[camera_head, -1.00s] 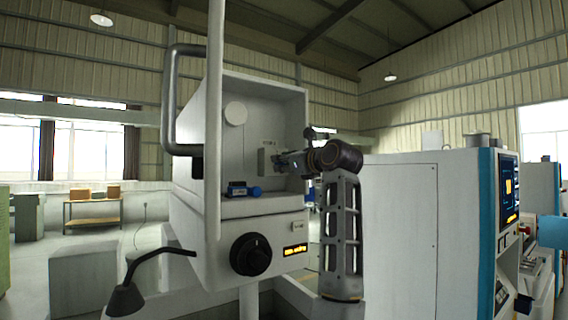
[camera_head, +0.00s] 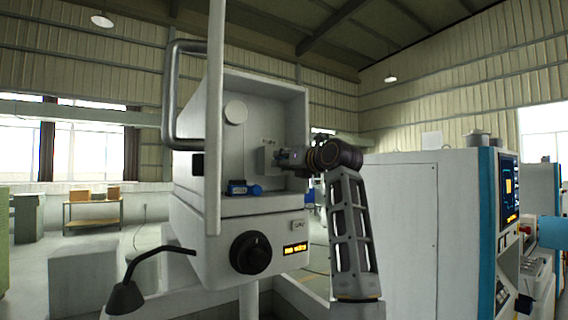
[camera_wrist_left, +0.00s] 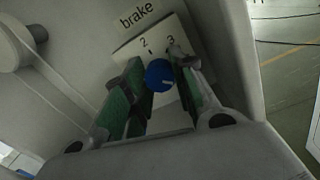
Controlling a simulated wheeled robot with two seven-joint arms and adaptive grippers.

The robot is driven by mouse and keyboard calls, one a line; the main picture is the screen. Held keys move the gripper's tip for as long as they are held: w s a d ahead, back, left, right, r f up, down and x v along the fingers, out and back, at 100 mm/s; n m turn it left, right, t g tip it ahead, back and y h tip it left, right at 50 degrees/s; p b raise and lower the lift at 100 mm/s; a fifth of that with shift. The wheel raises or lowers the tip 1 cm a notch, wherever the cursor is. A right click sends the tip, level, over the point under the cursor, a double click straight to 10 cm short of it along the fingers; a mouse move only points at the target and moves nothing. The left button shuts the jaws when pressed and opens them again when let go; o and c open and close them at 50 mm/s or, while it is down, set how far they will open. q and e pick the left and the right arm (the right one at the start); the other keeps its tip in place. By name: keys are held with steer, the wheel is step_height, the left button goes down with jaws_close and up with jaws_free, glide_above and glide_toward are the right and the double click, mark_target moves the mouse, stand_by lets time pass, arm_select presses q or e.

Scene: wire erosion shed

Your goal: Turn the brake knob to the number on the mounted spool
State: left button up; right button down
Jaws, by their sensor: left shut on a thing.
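The brake knob (camera_wrist_left: 159,75) is a small round blue knob with a pale mark on its lower right. In the left wrist view it sits on a pale plate under a "brake" label (camera_wrist_left: 137,15); numbers 2 and 3 show above it, other numbers are hidden. My left gripper (camera_wrist_left: 157,80) is shut on the knob with its green pads on either side. In the head view, my left gripper (camera_head: 284,158) reaches the small brake box (camera_head: 265,159) inside the open cabinet. A pale round disc (camera_head: 235,112), possibly the mounted spool, shows no readable number. My right gripper is not in view.
A black lamp (camera_head: 125,297) stands in front. A large white machine (camera_head: 430,220) stands at right.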

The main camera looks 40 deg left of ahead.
arm_select(q)
steer(key=shift+r+m, duration=0.15)
steer(key=shift+m, duration=1.75)
steer(key=o, duration=1.1)
steer(key=shift+w+d, duration=0.1)
steer(key=shift+c, duration=0.2)
steer(key=v, duration=1.2)
